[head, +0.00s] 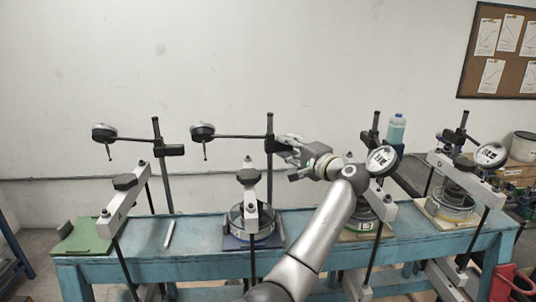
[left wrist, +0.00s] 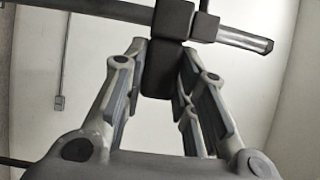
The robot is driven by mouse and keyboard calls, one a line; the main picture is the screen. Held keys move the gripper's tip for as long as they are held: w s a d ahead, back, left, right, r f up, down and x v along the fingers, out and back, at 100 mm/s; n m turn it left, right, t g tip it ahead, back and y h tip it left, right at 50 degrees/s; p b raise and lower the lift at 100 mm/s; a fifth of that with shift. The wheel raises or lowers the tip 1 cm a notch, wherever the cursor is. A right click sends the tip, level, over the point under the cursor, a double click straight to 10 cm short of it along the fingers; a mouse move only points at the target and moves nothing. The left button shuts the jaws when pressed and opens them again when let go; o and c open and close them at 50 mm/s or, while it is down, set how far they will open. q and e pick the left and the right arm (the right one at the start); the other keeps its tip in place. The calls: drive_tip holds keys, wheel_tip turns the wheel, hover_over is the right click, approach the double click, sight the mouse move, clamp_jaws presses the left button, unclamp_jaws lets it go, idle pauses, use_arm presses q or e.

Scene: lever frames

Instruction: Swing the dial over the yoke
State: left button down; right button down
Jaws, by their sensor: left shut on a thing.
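The dial (head: 203,132) of the second stand from the left hangs at the left end of a thin horizontal arm (head: 238,136). The arm runs to a dark clamp on an upright post (head: 270,165). The white yoke (head: 249,197) with a black pad stands below, right of the dial, so the dial is not above it. My left gripper (head: 285,149) reaches in from the right and is shut on the dark clamp block. In the left wrist view the block (left wrist: 158,78) sits between the fingers (left wrist: 162,56). My right gripper is out of view.
Similar stands with dials stand at the left (head: 104,133) and right (head: 381,160), (head: 490,154) along the blue bench (head: 205,262). My forearm crosses in front of the third stand. A bottle (head: 396,130) stands behind. A metal bar (head: 169,234) lies on the bench.

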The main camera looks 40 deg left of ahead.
use_arm(q)
drive_tip(key=shift+f, duration=0.35)
drive_tip(key=c, duration=1.3)
unclamp_jaws()
drive_tip(key=shift+o, duration=0.7)
drive_tip(key=shift+d+r, duration=0.1)
drive_tip(key=shift+r, duration=0.15)
drive_tip(key=v, duration=0.7)
drive_tip(key=shift+d, duration=0.25)
drive_tip(key=shift+c, duration=0.5)
